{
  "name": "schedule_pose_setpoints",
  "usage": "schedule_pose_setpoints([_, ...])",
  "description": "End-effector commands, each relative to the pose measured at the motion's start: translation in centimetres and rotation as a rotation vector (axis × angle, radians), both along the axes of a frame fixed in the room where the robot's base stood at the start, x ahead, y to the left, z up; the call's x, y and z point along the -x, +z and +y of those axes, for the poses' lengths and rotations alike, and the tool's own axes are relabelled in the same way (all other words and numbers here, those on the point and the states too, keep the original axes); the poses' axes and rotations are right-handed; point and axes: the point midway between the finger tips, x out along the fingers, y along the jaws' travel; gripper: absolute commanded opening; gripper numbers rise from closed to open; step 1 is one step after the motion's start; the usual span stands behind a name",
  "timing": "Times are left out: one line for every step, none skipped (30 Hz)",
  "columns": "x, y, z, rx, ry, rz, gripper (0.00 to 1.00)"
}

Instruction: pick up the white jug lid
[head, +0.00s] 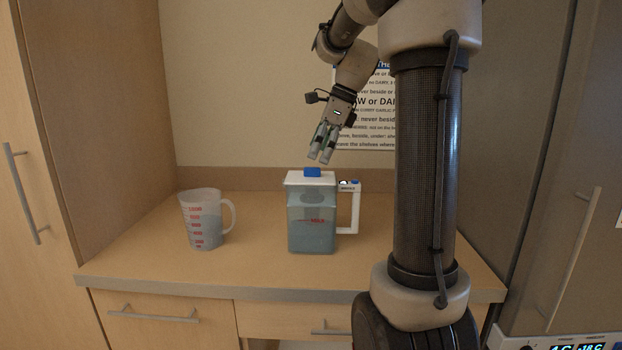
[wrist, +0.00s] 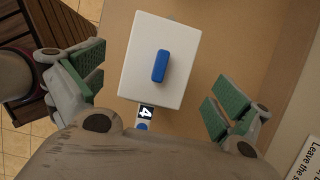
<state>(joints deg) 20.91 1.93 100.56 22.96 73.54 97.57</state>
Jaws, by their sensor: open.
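The white jug lid (head: 297,180) sits on top of the clear square jug (head: 312,222) on the counter. A blue knob (head: 312,172) stands up from the lid. In the wrist view the lid (wrist: 140,70) is a white rectangle with the blue knob (wrist: 160,66) at its middle. My gripper (head: 321,160) is above the lid in the head view, pointing down and apart from it. In the wrist view its green-padded fingers (wrist: 155,90) are spread wide to either side, with nothing between them touching. The jug's white handle (head: 352,212) is on the right side.
A clear measuring jug (head: 205,222) with red markings stands on the counter to the left. The wooden counter (head: 258,262) is bare between and in front of the jugs. A wall sign (head: 375,115) hangs behind my arm. Tall cabinets flank the counter.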

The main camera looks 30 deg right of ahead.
Motion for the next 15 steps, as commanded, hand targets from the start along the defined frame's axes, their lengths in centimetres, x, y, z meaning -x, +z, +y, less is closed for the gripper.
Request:
schedule_pose_setpoints([-0.1,-0.6,0.2,0.0,0.002,0.002,1.0])
schedule_pose_setpoints([-0.2,-1.0,0.3,0.0,0.002,0.002,1.0])
schedule_pose_setpoints([-0.4,-1.6,0.5,0.0,0.003,0.001,1.0])
schedule_pose_setpoints([-0.5,-2.0,0.6,0.001,0.003,0.002,1.0])
schedule_pose_setpoints([-0.7,-2.5,0.8,0.001,0.004,0.002,1.0])
schedule_pose_setpoints([-0.9,-3.1,1.0,0.001,0.004,0.002,1.0])
schedule_pose_setpoints([-0.9,-3.6,1.1,0.001,0.005,0.002,1.0])
schedule_pose_setpoints([-1.1,-3.9,1.2,0.001,0.004,0.001,1.0])
schedule_pose_setpoints([-1.2,-4.3,1.4,0.001,0.004,0.0,1.0])
schedule_pose_setpoints([-1.2,-4.5,1.4,0.002,0.004,-0.001,1.0])
schedule_pose_setpoints([-1.2,-4.7,1.5,0.002,0.004,-0.001,1.0])
schedule_pose_setpoints([-1.3,-4.8,1.5,0.002,0.003,-0.001,1.0])
schedule_pose_setpoints([-1.3,-4.9,1.5,0.002,0.003,-0.001,1.0])
schedule_pose_setpoints([-1.3,-4.9,1.5,0.002,0.003,-0.001,1.0])
schedule_pose_setpoints([-1.3,-4.9,1.5,0.003,0.003,-0.002,1.0])
